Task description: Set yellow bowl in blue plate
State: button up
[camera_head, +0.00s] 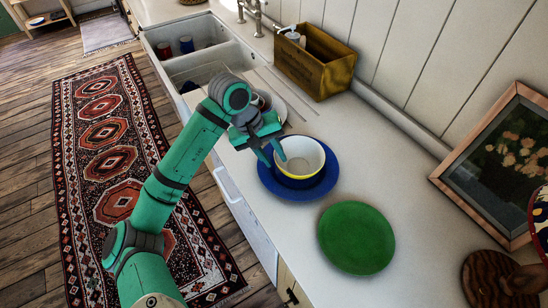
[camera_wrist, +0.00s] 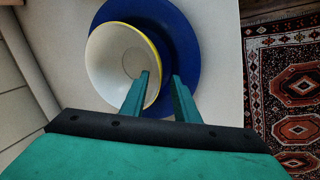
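The yellow bowl (camera_head: 302,174), white inside with a yellow rim, appears to rest within the blue plate (camera_head: 273,188) on the counter. The wrist view shows the bowl (camera_wrist: 112,62) off to the left over the blue plate (camera_wrist: 190,45). My gripper (camera_head: 273,157) is at the bowl's left rim in the head view. In the wrist view its fingers (camera_wrist: 160,74) are apart, one over the bowl's inside and one outside over the plate, with the rim between them. I see no clear contact between fingers and rim. The bowl's base is hidden.
A green plate (camera_head: 356,238) lies just in front of the blue plate. A wooden box (camera_head: 316,62) and a sink (camera_head: 205,60) are behind. A picture frame (camera_head: 500,165) leans on the wall at right, near a round wooden board (camera_head: 490,282).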

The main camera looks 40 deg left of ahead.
jog(key=v, duration=1.1)
jog(key=shift+s+r, duration=0.2)
jog(key=shift+r, duration=0.05)
jog(key=shift+w+a, duration=0.1)
